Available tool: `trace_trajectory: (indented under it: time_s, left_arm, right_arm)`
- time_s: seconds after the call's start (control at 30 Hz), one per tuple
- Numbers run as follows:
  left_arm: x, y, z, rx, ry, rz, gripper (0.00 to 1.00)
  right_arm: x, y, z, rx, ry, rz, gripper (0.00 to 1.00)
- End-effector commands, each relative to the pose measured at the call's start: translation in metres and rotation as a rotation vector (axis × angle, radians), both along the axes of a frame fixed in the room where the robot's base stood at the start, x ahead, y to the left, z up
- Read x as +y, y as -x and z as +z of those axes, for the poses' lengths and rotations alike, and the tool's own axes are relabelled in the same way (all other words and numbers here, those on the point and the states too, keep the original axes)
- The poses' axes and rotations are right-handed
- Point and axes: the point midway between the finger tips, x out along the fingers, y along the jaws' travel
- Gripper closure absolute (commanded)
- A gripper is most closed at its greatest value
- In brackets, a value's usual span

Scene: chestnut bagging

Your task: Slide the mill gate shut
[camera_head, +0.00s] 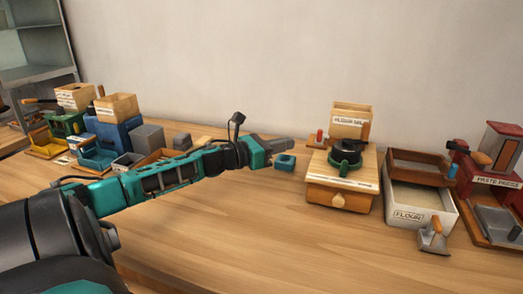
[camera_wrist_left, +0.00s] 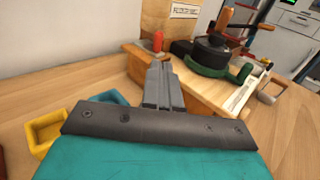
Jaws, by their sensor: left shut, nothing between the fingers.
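The wooden flour mill (camera_head: 345,183) stands right of centre on the table, with a labelled hopper (camera_head: 350,121) at its back and a dark, green-based grinder (camera_head: 345,153) on top. A small red knob (camera_head: 319,136), which may be the gate's handle, stands upright at the mill's left side; it also shows in the left wrist view (camera_wrist_left: 158,41). How far the gate is open cannot be told. My left gripper (camera_head: 288,144) is shut and empty, just left of the mill, its fingers (camera_wrist_left: 162,80) pointing toward the red knob. Whether they touch it is unclear.
A small teal cup (camera_head: 285,163) lies under my gripper; a yellow one (camera_wrist_left: 46,132) shows in the wrist view. Right of the mill stand a flour bin (camera_head: 415,208) and a red press (camera_head: 493,180). Several machines and boxes crowd the left back. The front table is clear.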

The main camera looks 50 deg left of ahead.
Motion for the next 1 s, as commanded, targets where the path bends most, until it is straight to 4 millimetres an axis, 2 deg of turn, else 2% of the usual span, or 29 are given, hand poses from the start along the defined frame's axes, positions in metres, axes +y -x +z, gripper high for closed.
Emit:
trace_trajectory:
  time_s: [0.5,1.0]
  left_arm:
    - [0.014,0.049,0.0,0.002,0.001,0.0,1.0]
    - [0.017,0.056,0.001,0.0,0.0,0.0,1.0]
  right_arm:
    - [-0.003,0.001,0.004,-0.002,0.008,-0.004,0.57]
    - [-0.005,0.002,0.002,0.0,0.01,-0.007,0.57]
